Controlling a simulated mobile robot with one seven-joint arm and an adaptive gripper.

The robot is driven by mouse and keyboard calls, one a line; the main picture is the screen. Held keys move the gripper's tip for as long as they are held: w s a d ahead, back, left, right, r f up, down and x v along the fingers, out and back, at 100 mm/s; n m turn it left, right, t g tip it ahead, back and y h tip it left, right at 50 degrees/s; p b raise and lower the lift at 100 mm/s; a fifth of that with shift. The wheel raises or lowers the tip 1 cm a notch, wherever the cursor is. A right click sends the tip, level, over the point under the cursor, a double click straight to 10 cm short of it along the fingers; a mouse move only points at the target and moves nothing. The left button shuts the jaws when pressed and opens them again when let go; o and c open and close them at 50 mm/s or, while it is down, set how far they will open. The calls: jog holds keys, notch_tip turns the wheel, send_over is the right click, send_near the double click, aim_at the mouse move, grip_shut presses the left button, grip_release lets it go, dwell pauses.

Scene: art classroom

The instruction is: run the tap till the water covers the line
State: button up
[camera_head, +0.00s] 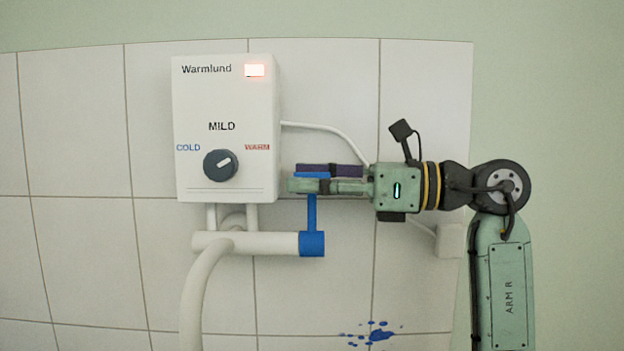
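The blue tap lever (311,212) stands up from the blue end cap (312,243) of a thick white pipe (268,243) under the heater. My gripper (308,178) comes in from the right, with a dark purple finger above and a green finger below. The blue top of the lever fills the narrow gap between the fingers, and they look closed on it. The green finger hides part of the lever. A white spout (200,285) curves down from the pipe and leaves the picture at the bottom. Its outlet, any water and the line are out of view.
A white cable (335,135) runs behind my gripper. Blue paint splashes (378,335) mark the lower tiles.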

jog(key=shift+c, duration=0.3)
grip_shut()
dwell(0.5)
